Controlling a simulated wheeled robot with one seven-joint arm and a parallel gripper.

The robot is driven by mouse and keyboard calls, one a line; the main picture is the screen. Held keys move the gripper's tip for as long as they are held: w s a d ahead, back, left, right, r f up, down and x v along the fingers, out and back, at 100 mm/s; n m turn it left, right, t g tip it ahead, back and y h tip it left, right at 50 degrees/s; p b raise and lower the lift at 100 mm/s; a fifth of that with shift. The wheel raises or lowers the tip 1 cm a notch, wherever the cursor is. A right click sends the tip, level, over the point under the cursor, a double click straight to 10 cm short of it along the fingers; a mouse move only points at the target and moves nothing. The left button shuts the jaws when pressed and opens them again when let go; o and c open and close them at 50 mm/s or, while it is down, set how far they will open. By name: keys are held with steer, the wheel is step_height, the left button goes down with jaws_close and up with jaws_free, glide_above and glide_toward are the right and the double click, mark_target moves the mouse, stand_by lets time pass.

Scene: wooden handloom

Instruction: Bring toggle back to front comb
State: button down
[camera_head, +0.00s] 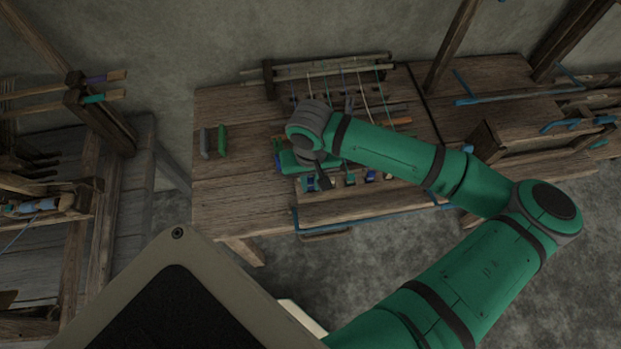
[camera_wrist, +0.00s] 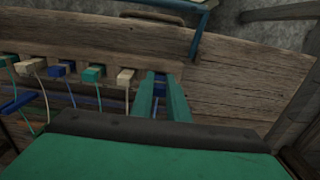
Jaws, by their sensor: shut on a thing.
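My gripper (camera_wrist: 165,90) is shut on a blue toggle (camera_wrist: 159,87) at the right end of a row in the wrist view. The fingers hide much of this toggle. Beside it, cream (camera_wrist: 125,77), teal (camera_wrist: 93,73) and blue (camera_wrist: 66,68) toggles sit along a wooden board (camera_wrist: 110,45), with threads hanging from some. I take this board to be the front comb; its slots are not clear. In the head view my gripper (camera_head: 322,178) is at the left end of the front row, and my arm covers part of the loom.
Threads run from rods (camera_head: 330,68) at the back of the wooden table (camera_head: 235,195). A green block (camera_head: 222,140) and a grey block (camera_head: 205,143) stand at the left. A blue bar (camera_head: 375,217) runs along the front edge.

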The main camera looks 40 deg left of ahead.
steer(key=shift+f, duration=0.9)
steer(key=c, duration=1.6)
jaws_free()
steer(key=shift+c, duration=0.2)
step_height(320, 180, up, 11)
